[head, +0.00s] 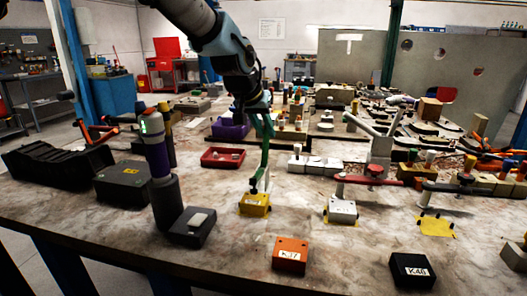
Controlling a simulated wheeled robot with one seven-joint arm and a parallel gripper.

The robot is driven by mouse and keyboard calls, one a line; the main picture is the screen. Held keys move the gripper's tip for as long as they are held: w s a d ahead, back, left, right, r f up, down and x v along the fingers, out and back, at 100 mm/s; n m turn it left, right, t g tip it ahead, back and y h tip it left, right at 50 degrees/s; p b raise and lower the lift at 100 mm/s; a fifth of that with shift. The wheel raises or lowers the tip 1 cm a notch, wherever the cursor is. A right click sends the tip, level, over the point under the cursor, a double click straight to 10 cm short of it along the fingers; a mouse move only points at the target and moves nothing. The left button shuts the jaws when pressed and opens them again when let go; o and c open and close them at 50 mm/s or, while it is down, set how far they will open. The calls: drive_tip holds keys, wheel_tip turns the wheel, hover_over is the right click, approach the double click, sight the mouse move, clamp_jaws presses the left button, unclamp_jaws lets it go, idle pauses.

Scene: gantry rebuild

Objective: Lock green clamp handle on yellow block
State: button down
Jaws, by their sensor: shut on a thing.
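The yellow block (256,209) sits on the table near the middle of the head view, with a white label on its front. The green clamp handle (265,150) stands roughly upright above it, its lower end at the top of the block. My gripper (262,108) is at the upper end of the green handle and is shut on it. The fingertips are small and dark here, so the exact grip is hard to see. Whether the clamp's foot presses on the block cannot be told.
A red tray (222,158) lies behind left of the block. A purple and grey post (162,175) stands left. A white block with a red clamp (343,210) stands right. An orange block (289,254) and a black block (411,270) are in front. Bare table lies between them.

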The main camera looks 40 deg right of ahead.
sight(268, 136)
drive_tip(key=shift+s+a+f+t+h+b, duration=0.1)
drive_tip(key=shift+s+a+t+h+b, duration=0.3)
drive_tip(key=shift+b, duration=1.35)
drive_tip(key=shift+s+a+r+t+h+b, duration=0.15)
drive_tip(key=shift+a+h+b, duration=0.4)
drive_tip(key=shift+b, duration=1.2)
drive_tip(key=shift+s+a+f+t+h+b, duration=0.15)
drive_tip(key=shift+s+a+t+h+b, duration=0.3)
drive_tip(key=shift+b, duration=1.3)
drive_tip(key=h+b, duration=0.1)
drive_tip(key=b, duration=0.1)
drive_tip(key=shift+a+r+b, duration=0.25)
drive_tip(key=shift+a+b, duration=0.05)
drive_tip(key=shift+s+r, duration=0.1)
drive_tip(key=c, duration=0.7)
unclamp_jaws()
drive_tip(key=shift+c, duration=0.2)
drive_tip(key=v, duration=1)
drive_tip(key=shift+s+a+p, duration=0.25)
drive_tip(key=shift+a+p, duration=0.05)
drive_tip(key=shift+a, duration=0.1)
